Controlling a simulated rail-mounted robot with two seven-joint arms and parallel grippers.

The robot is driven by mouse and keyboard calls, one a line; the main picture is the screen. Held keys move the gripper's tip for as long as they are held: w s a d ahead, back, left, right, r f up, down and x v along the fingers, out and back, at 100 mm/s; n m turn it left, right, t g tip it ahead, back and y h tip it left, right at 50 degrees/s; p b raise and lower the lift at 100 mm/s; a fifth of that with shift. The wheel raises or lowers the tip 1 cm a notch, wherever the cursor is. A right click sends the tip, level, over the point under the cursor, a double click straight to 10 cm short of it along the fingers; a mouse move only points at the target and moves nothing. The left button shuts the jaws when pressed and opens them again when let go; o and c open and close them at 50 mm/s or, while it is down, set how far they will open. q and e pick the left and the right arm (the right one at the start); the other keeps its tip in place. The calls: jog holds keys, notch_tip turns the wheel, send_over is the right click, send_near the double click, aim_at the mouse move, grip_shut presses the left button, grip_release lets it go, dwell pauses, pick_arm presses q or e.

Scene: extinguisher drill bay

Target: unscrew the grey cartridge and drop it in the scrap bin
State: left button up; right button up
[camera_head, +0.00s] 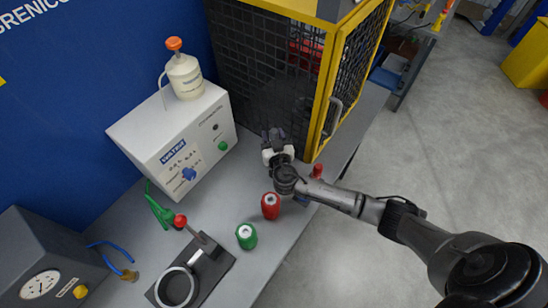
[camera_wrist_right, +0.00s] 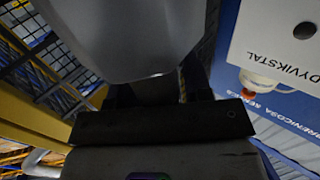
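My right gripper (camera_head: 273,136) is above the bench in front of the mesh cage, beyond the red can, with its arm coming in from the right. A pale part (camera_head: 279,154) sits at the gripper; I cannot tell whether it is the hand or something held. In the right wrist view, a large smooth grey rounded shape (camera_wrist_right: 130,38) hides most of the fingers (camera_wrist_right: 190,80). I cannot tell whether it is the grey cartridge. A black clamp fixture (camera_head: 213,266) with a pale ring stands at the front. My left gripper is out of view. No scrap bin can be clearly identified.
A red can (camera_head: 271,206) and a green can (camera_head: 246,236) stand on the bench (camera_head: 270,262). A white control box (camera_head: 173,139) carries a pump bottle (camera_head: 185,78). The yellow-framed cage (camera_head: 323,95) is close behind the gripper. A gauge box (camera_head: 42,262) is front left.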

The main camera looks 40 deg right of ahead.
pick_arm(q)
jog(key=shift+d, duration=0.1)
pick_arm(e)
grip_shut()
dwell(0.3)
jog(key=shift+r, duration=0.15)
jog(key=shift+r, duration=0.1)
jog(key=shift+r, duration=0.3)
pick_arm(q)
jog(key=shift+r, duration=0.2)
pick_arm(e)
notch_tip(320, 180, up, 9)
dwell(0.4)
